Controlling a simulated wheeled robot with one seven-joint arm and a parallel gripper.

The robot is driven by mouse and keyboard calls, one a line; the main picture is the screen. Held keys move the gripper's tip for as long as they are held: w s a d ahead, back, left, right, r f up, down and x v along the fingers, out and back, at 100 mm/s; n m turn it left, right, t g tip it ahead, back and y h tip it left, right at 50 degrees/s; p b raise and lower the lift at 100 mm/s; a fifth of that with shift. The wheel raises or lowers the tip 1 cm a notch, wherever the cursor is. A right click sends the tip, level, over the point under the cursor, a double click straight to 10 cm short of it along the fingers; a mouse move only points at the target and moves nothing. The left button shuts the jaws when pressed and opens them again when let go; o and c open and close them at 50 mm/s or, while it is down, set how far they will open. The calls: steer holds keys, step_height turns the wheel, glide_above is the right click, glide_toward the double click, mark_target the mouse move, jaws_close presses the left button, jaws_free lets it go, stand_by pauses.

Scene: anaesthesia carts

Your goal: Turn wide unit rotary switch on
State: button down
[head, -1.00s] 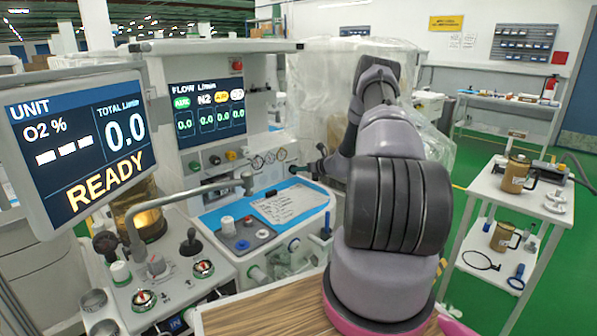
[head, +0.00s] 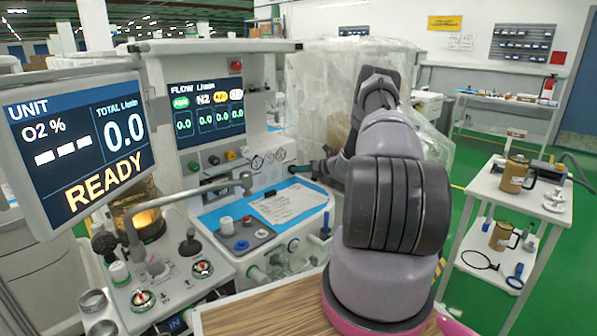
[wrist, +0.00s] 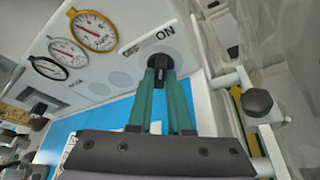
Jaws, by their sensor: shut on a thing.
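The rotary switch (wrist: 160,61) is a black knob on the white front panel of the wide unit (head: 220,58). The labels OFF and ON stand beside it in the wrist view, OFF to the left and ON above it. My gripper (wrist: 160,76) has its green fingers closed around the knob. The fingertips hide part of the knob, so I cannot tell its exact setting. In the head view my gripper (head: 318,168) is small and partly hidden, at the right end of the unit's panel.
Round gauges (wrist: 92,32) sit left of the switch. A blue work surface with a paper (head: 283,204) lies below the panel. A rail with a black clamp knob (wrist: 257,101) is right of my gripper. A side cart (head: 490,185) with mugs stands at the right.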

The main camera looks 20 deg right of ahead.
steer(key=c, duration=0.8)
jaws_free()
steer(key=shift+c, duration=0.2)
steer(key=shift+d, duration=0.1)
steer(key=v, duration=1)
steer(key=shift+s+d+r, duration=0.1)
steer(key=shift+s+r, duration=0.05)
steer(key=shift+s, duration=0.15)
